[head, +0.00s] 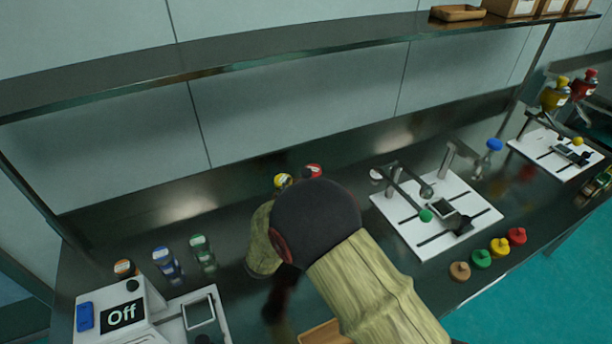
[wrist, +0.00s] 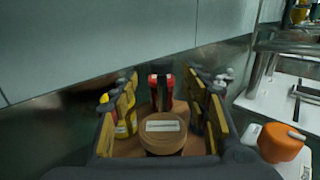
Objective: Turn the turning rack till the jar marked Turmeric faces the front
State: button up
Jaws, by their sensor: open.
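The turning rack (wrist: 137,149) shows in the wrist view as a brown round base, with a round brown top with a pale label in its middle. A red jar (wrist: 160,88) stands at its far side and a yellow jar (wrist: 123,122) at its left. Another jar at the right is partly hidden. I cannot read Turmeric on any label. My gripper (wrist: 164,100) is open, its yellow-padded fingers either side of the rack's middle.
Blue and green jars (head: 203,251) and a machine marked Off (head: 122,315) stand at left. A shelf (head: 250,55) runs above.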

aim_at(306, 171)
jog(key=b+x, duration=0.2)
jog(key=x, duration=0.5)
jog(key=shift+d, duration=0.1)
jog(key=shift+c, duration=0.7)
grip_shut()
